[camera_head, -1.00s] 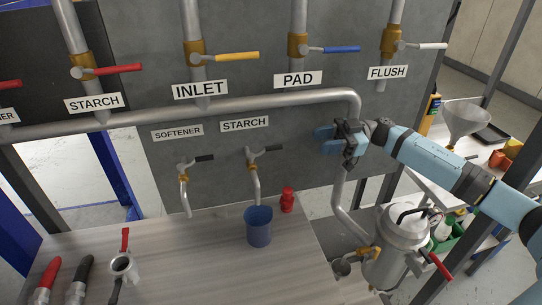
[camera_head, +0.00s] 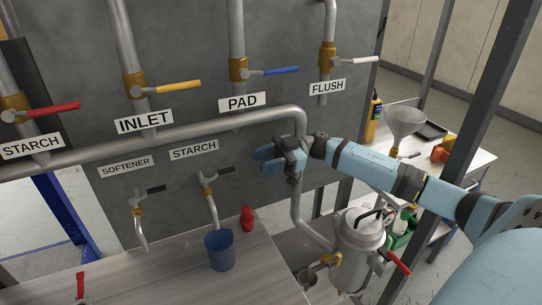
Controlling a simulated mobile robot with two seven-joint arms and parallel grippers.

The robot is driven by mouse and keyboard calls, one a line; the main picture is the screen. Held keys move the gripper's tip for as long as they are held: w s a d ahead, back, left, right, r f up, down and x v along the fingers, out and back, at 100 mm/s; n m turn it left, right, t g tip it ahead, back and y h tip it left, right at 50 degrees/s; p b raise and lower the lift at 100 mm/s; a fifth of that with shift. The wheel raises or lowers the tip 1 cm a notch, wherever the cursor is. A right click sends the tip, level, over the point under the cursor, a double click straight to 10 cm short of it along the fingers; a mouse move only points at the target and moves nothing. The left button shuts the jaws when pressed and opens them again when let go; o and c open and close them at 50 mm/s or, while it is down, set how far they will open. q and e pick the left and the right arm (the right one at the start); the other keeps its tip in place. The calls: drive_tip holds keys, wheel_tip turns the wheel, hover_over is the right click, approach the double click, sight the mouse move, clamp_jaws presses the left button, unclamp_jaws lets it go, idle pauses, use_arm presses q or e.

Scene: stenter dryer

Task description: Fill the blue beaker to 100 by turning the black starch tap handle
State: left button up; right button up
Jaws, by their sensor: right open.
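The blue beaker (camera_head: 220,251) stands upright on the table below the spout of the lower starch tap. The black starch tap handle (camera_head: 223,172) points right from the tap under the lower STARCH label (camera_head: 194,149). My right gripper (camera_head: 266,160) is open and empty, to the right of the handle and clear of it in the picture, in front of the grey panel. The beaker's fill level cannot be made out. My left gripper is not in view.
A red bottle (camera_head: 247,219) stands beside the beaker. The softener tap (camera_head: 137,203) is to the left. A grey pipe (camera_head: 300,200) runs down behind my right gripper to a metal vessel (camera_head: 358,245). Bare table (camera_head: 170,275) lies left of the beaker.

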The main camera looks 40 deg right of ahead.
sight(223, 172)
drive_tip(key=shift+p+x, duration=2.1)
drive_tip(key=shift+x, duration=2.35)
drive_tip(key=shift+p+x, duration=0.35)
drive_tip(key=shift+x, duration=0.6)
drive_tip(key=shift+c, duration=0.5)
clamp_jaws()
